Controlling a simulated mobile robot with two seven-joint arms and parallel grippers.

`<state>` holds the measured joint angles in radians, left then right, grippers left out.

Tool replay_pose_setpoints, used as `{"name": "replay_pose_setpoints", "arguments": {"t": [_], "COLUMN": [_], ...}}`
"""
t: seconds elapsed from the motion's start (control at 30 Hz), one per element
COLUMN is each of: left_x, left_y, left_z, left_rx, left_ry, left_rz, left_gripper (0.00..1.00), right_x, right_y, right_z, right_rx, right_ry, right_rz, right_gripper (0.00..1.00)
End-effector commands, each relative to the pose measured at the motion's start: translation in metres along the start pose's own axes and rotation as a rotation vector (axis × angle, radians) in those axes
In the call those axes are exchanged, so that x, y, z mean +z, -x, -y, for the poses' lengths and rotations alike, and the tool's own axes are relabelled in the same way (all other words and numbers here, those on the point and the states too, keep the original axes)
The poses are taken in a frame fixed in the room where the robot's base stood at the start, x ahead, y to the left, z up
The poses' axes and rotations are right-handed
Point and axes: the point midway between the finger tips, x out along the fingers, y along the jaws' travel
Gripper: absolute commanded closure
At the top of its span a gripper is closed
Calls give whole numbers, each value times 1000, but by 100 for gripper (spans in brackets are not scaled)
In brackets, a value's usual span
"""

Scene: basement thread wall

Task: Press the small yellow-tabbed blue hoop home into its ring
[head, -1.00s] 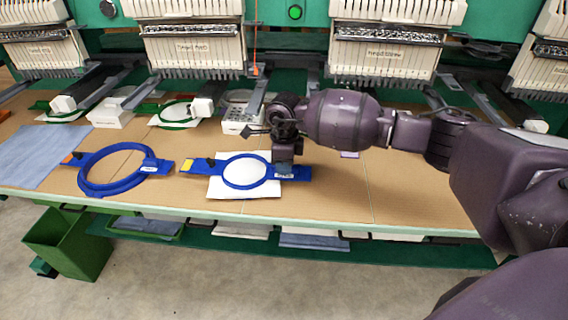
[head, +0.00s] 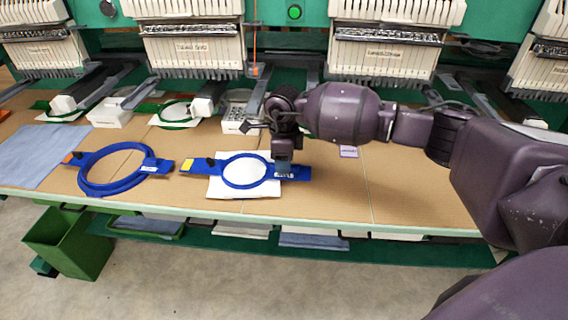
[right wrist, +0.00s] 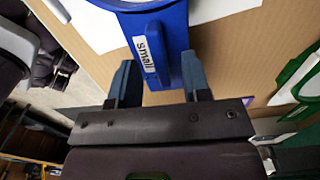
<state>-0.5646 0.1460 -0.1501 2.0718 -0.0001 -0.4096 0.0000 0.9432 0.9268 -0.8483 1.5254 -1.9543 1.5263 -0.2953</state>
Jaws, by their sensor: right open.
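The small blue hoop (head: 222,179) with a yellow tab (head: 188,165) lies on a white sheet (head: 215,189) on the table. White material shows inside its ring-shaped opening. I cannot tell whether the hoop sits flush in its ring. My right gripper (head: 284,170) points down over the hoop's right-hand bar. In the right wrist view, the open fingers (right wrist: 158,72) lie at either side of the blue bar (right wrist: 172,35) with its "Small" label (right wrist: 147,54). I cannot tell whether they touch it. My left gripper is not in view.
A larger blue hoop (head: 85,182) with an orange tab lies to the left, near blue denim (head: 35,150). Embroidery heads (head: 195,50) and green hoops (head: 180,122) stand behind. A small purple item (head: 348,151) lies right of the gripper. The table's right front is clear.

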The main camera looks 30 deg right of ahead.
Motion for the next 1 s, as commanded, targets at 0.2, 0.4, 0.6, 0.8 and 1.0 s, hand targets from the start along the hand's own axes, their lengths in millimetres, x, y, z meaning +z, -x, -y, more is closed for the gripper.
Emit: {"name": "replay_pose_setpoints", "arguments": {"t": [0.2, 0.4, 0.6, 0.8, 1.0], "left_x": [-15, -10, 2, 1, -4], "left_y": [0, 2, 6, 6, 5], "left_z": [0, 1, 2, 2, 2], "left_rx": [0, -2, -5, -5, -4], "left_ry": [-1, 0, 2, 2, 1], "left_rz": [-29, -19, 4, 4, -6], "left_gripper": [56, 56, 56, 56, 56], "right_x": [0, 0, 0, 0, 29], "right_y": [47, 77, 90, 91, 64], "right_z": [1, 1, 0, -1, -39], "right_rx": [-7, -5, -3, 2, 112], "right_ry": [0, -1, 0, 0, 19], "right_rz": [4, 3, 1, 5, 165], "right_gripper": [56, 56, 56, 56, 56]}}
